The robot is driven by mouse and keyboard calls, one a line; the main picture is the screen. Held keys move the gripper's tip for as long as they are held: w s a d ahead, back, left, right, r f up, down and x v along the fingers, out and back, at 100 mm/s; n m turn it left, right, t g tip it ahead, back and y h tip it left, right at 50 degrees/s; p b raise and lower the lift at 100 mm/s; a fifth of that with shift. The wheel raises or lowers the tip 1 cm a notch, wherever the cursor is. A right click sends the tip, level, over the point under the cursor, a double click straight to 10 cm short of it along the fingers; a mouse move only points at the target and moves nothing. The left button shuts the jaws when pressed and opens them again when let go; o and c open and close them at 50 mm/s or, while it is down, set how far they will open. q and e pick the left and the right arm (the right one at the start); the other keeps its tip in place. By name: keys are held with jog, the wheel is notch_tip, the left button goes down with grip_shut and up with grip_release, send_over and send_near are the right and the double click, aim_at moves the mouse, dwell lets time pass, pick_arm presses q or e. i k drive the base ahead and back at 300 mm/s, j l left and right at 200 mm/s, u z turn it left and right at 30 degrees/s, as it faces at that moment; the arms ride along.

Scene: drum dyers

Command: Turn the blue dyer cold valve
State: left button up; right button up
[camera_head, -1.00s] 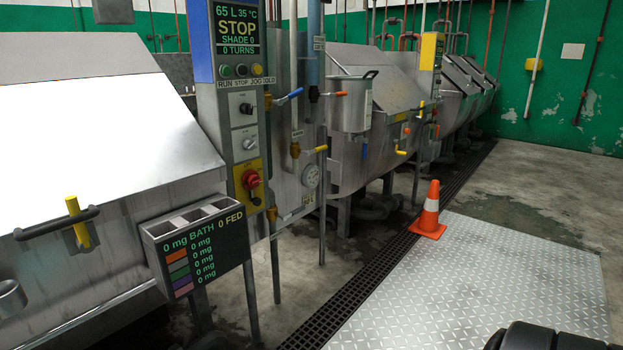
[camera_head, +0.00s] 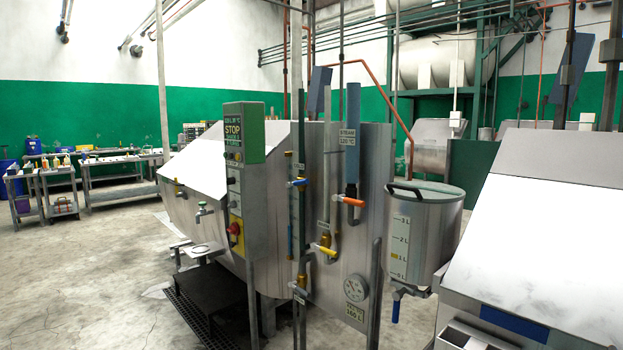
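A steel dyer (camera_head: 220,160) with a green-topped control panel (camera_head: 233,130) stands in the middle. Its display shows STOP. Beside the panel are thin pipes with a blue-handled valve (camera_head: 299,183), an orange-handled valve (camera_head: 353,202) and a yellow-handled valve (camera_head: 326,250). I cannot read a cold label on the blue-handled one. Another steel machine (camera_head: 560,220) at the right edge carries a dark blue plate (camera_head: 514,325); I cannot tell whether it is the blue dyer. No blue-topped panel is in view. Neither of my grippers is in view.
A steel pot (camera_head: 427,235) with a level scale hangs right of the pipes. A dark step (camera_head: 215,295) and a floor grate lie at the dyer's front. Workbenches (camera_head: 110,165) stand at the back left. Concrete floor (camera_head: 80,270) at the left is open.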

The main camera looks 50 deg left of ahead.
aim_at(297, 183)
jog(key=j+u, duration=0.1)
jog(key=u, duration=1.2)
jog(key=i+j+u, duration=0.25)
jog(key=i+j, duration=0.2)
